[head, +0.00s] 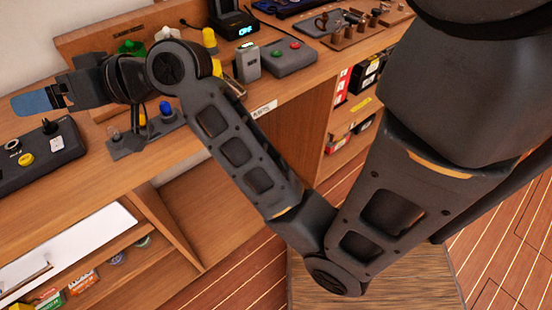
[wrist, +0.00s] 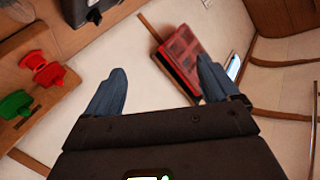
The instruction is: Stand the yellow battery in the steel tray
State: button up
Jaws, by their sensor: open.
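My gripper (head: 38,103) reaches out to the left above the workbench, its blue-grey fingers pointing left. In the wrist view my gripper (wrist: 160,88) has its two fingers wide apart with nothing held between them. I cannot make out the yellow battery for sure. A yellow rounded piece (head: 209,38) stands at the back of the bench, beyond my arm, and I cannot tell if it is the battery. I cannot pick out the steel tray in either view; my arm covers part of the bench.
A black charger with a lit display (head: 232,18) and a button box (head: 290,56) stand at the back. A black control panel (head: 36,156) lies at the left. A grey holder with a blue knob (head: 166,109) is below my wrist. The wrist view shows a red box (wrist: 183,52).

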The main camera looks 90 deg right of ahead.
jog(key=s+a+f+m+g+h, duration=0.1)
jog(key=s+a+f+m+h, duration=0.2)
jog(key=s+a+f, duration=0.95)
jog(key=s+a+n+y, duration=0.1)
jog(key=s+n, duration=0.7)
jog(key=s, duration=1.2)
jog(key=shift+s+a+r+y, duration=0.25)
jog(key=shift+r+y, duration=0.2)
jog(key=shift+y, duration=0.25)
